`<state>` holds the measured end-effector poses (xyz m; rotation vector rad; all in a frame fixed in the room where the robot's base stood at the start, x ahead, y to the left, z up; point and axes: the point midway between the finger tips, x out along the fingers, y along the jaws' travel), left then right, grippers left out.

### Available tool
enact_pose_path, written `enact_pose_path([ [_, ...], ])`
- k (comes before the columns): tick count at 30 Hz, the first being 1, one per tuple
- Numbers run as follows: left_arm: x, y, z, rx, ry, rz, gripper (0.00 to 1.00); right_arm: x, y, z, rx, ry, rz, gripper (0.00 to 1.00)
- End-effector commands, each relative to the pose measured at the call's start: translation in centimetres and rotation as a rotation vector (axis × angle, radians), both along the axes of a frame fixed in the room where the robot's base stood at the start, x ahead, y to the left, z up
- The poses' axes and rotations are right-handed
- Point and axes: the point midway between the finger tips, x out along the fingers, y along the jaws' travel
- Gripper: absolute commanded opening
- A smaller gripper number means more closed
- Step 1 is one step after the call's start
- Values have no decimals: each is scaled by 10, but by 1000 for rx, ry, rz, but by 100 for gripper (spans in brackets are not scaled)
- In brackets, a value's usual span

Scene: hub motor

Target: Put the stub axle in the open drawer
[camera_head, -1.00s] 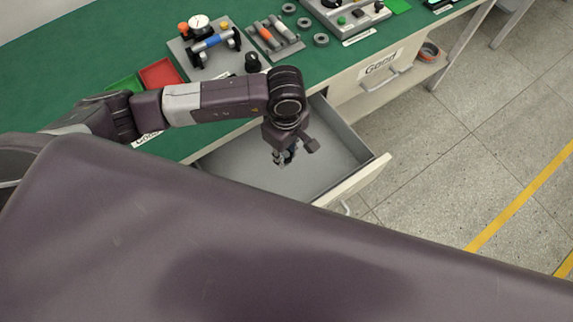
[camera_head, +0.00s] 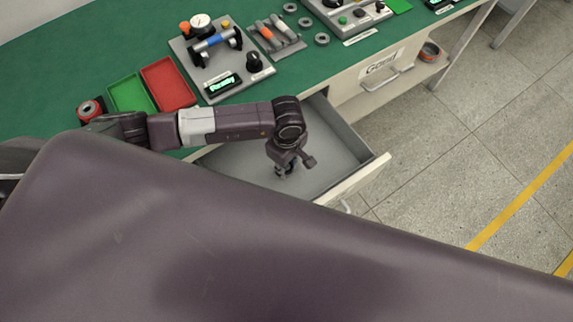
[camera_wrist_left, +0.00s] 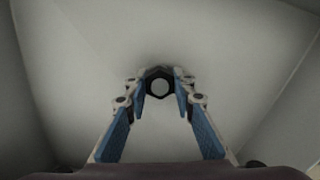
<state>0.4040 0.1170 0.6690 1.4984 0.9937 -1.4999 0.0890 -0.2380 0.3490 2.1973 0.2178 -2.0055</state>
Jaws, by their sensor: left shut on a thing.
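My left gripper (camera_head: 285,172) reaches down inside the open drawer (camera_head: 338,150) from above. In the left wrist view the left gripper (camera_wrist_left: 159,88) is shut on the stub axle (camera_wrist_left: 159,87), seen end-on as a dark ring with a pale round centre. Pale drawer surfaces lie behind and around it in that view. I cannot tell whether the axle touches the drawer floor. In the head view the axle is too small and hidden by the gripper to make out. My right gripper is not in view.
On the green bench (camera_head: 60,70) are a green tray (camera_head: 130,94), a red tray (camera_head: 168,84), a grey fixture with a display (camera_head: 222,86) and a board with orange-handled tools (camera_head: 277,36). A closed drawer (camera_head: 382,72) is to the right. The tiled floor (camera_head: 470,140) is clear.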

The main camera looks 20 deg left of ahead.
Motion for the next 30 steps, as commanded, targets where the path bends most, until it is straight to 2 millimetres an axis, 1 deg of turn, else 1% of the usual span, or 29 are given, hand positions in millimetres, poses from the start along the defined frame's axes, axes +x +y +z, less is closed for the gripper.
enact_pose_path([
  [1, 0, 0, -2, 0, 0, 0, 24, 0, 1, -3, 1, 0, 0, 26],
  [5, 0, 0, -1, 0, 0, 0, 39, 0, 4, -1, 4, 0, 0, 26],
  [6, 0, 0, -1, 0, 0, 0, 41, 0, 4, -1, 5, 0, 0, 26],
  [14, 0, 0, 0, 0, 0, 0, 41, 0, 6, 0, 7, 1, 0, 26],
  [17, 0, 0, 5, 0, 0, 0, 41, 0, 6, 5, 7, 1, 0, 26],
  [18, 1, 0, 7, -1, -3, 0, 41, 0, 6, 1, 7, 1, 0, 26],
  [20, 2, 0, 17, -1, -4, -2, 41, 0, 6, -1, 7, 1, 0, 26],
  [22, 2, 0, 30, -1, -5, -2, 41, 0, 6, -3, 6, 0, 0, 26],
  [30, 2, 0, 88, -1, -5, -2, 41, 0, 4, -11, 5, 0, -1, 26],
])
